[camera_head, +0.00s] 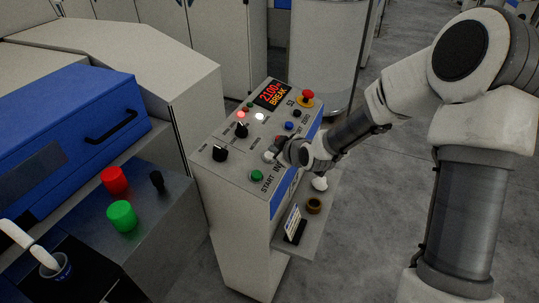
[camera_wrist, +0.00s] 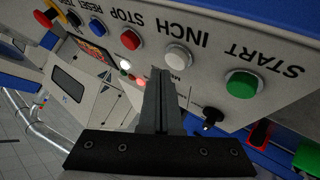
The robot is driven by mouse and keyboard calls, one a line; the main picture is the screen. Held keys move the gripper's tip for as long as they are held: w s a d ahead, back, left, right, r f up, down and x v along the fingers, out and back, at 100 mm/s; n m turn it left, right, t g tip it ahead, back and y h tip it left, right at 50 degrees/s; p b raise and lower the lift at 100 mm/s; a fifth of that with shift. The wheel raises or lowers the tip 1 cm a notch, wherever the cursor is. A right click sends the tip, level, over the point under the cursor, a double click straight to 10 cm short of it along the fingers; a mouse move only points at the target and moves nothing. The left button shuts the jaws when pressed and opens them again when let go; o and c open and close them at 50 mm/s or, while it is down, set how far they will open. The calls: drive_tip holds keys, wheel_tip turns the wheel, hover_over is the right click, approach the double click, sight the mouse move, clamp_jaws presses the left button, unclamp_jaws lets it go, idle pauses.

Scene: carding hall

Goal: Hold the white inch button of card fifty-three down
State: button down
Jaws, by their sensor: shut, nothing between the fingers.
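The control panel (camera_head: 225,141) of the card stands in the middle of the head view, with a marking near its red mushroom button that looks like "53". The white inch button (camera_wrist: 178,56) is round, in a pale collar, between the red stop button (camera_wrist: 131,39) and the green start button (camera_wrist: 242,84) in the wrist view. In the head view the inch button (camera_head: 268,156) is partly hidden by my gripper (camera_head: 277,151). My gripper is shut and empty, its fingertips (camera_wrist: 161,72) beside the inch button. I cannot tell whether they touch it.
The panel's display (camera_head: 271,95) reads "BREAK" under a number. A red mushroom button (camera_head: 306,97) sits at its far end. A small shelf (camera_head: 318,226) below holds a brown ring (camera_head: 314,206) and a white-topped item. A blue-covered machine (camera_head: 70,130) stands left; grey floor is clear right.

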drive_tip(key=shift+f, duration=0.15)
idle(0.5)
drive_tip(key=shift+a+f+b, duration=0.1)
drive_tip(key=shift+f+b, duration=0.2)
drive_tip(key=shift+b, duration=0.35)
drive_tip(key=shift+a+f+b, duration=0.1)
drive_tip(key=shift+f+b, duration=0.35)
drive_tip(key=shift+b, duration=0.1)
idle(1.6)
drive_tip(key=shift+r, duration=0.1)
idle(1.7)
drive_tip(key=shift+d+r+p, duration=0.2)
drive_tip(key=shift+r+p, duration=0.4)
drive_tip(key=shift+r, duration=0.2)
drive_tip(key=r+p, duration=0.2)
drive_tip(key=r, duration=0.1)
drive_tip(key=d+r+p, duration=0.1)
drive_tip(key=r+p, duration=0.1)
drive_tip(key=shift+s+d, duration=0.1)
drive_tip(key=shift+s, duration=0.15)
